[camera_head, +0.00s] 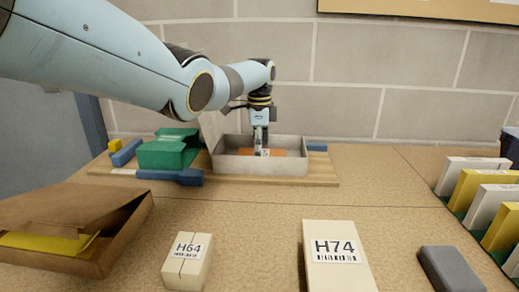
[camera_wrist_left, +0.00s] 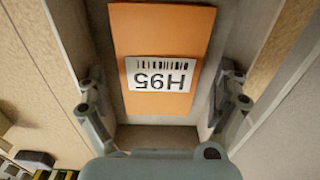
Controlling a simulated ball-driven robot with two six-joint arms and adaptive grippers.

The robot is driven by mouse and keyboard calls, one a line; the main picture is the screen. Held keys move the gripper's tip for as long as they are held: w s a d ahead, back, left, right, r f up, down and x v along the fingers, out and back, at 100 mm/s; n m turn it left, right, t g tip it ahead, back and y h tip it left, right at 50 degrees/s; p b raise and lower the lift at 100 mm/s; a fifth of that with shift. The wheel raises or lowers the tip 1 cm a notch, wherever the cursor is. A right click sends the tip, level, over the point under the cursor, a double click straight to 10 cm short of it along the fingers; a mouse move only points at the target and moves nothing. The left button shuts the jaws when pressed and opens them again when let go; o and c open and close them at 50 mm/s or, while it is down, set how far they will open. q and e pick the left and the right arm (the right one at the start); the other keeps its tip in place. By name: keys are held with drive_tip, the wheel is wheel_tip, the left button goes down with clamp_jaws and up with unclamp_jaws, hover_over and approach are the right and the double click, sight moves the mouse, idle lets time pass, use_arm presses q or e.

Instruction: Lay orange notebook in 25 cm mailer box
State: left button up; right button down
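The orange notebook (camera_head: 275,153) lies inside an open pale grey box (camera_head: 232,166) at the back of the table. In the left wrist view the notebook (camera_wrist_left: 160,30) shows a white label reading H95. My left gripper (camera_head: 262,150) reaches down into this box over the notebook. In the wrist view its fingers (camera_wrist_left: 161,98) are spread wide, one near each long side of the notebook, with no clear grip on it. A brown cardboard box (camera_head: 125,232) with its flap partly raised stands at the front left, a yellow item inside. No marking shows which box is 25 cm.
A green box (camera_head: 163,153) and a blue item (camera_head: 180,177) lie left of the grey box, on a wooden board (camera_head: 320,178). Packages H64 (camera_head: 187,262) and H74 (camera_head: 336,262) stand in front. A dark grey block (camera_head: 450,270) lies right. The table's middle right is clear.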

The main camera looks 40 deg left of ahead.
use_arm(q)
drive_tip(key=shift+r, duration=0.1)
wheel_tip(320, 180, up, 12)
idle(0.5)
